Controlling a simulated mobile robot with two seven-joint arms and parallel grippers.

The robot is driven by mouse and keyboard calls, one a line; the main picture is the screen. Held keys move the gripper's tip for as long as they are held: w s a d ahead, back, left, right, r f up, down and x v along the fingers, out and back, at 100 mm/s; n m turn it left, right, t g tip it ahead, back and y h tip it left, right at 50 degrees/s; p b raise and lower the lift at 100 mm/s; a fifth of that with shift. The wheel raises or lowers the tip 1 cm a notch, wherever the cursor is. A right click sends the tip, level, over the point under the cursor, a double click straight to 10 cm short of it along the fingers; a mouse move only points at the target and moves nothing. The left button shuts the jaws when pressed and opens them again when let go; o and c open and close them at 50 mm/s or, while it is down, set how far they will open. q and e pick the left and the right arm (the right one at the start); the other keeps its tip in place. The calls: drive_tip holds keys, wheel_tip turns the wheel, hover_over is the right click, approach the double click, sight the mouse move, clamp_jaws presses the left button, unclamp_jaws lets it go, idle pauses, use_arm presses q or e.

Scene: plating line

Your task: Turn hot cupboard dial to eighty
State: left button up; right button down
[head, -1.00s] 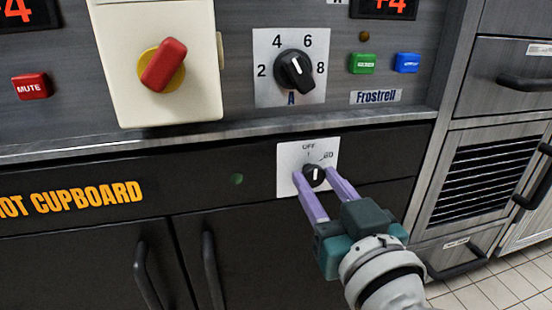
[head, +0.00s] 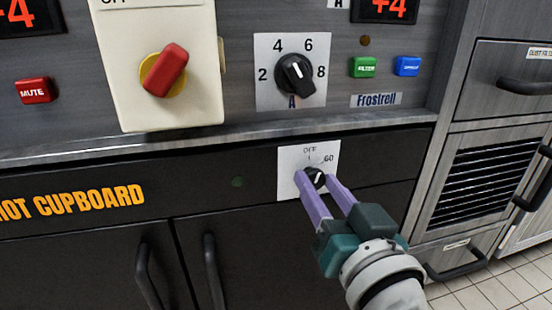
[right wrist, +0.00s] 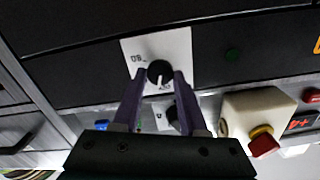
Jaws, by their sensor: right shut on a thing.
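The hot cupboard dial (head: 316,177) is a small black knob with a white pointer line on a white plate (head: 289,187). The plate carries OFF at the top and 60 at the upper right; the lower part is hidden by my fingers. My right gripper (head: 315,180) has its two purple fingers on either side of the knob, shut on it. In the right wrist view the dial (right wrist: 159,72) shows between the fingertips (right wrist: 159,76), with a printed mark upside down beside it. In the head view the pointer leans to the upper right. My left gripper is not in view.
Above are a larger black dial (head: 295,77), a red rotary switch (head: 165,70) on a cream box, and green (head: 364,67) and blue (head: 407,66) buttons. A steel ledge (head: 230,137) juts out above the dial plate. Cupboard door handles (head: 212,270) stand to the lower left.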

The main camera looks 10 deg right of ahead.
drive_tip(key=m, duration=0.5)
drive_tip(key=shift+m, duration=0.3)
drive_tip(key=m, duration=0.4)
drive_tip(key=shift+d+f+m, duration=0.1)
drive_tip(key=shift+m, duration=0.2)
drive_tip(key=m+b, duration=0.1)
drive_tip(key=m, duration=0.4)
drive_tip(key=shift+f, duration=0.1)
drive_tip(key=m+b, duration=0.1)
drive_tip(key=m, duration=0.3)
drive_tip(key=shift+m, duration=0.8)
drive_tip(key=shift+c, duration=2.4)
unclamp_jaws()
drive_tip(key=shift+s, duration=0.1)
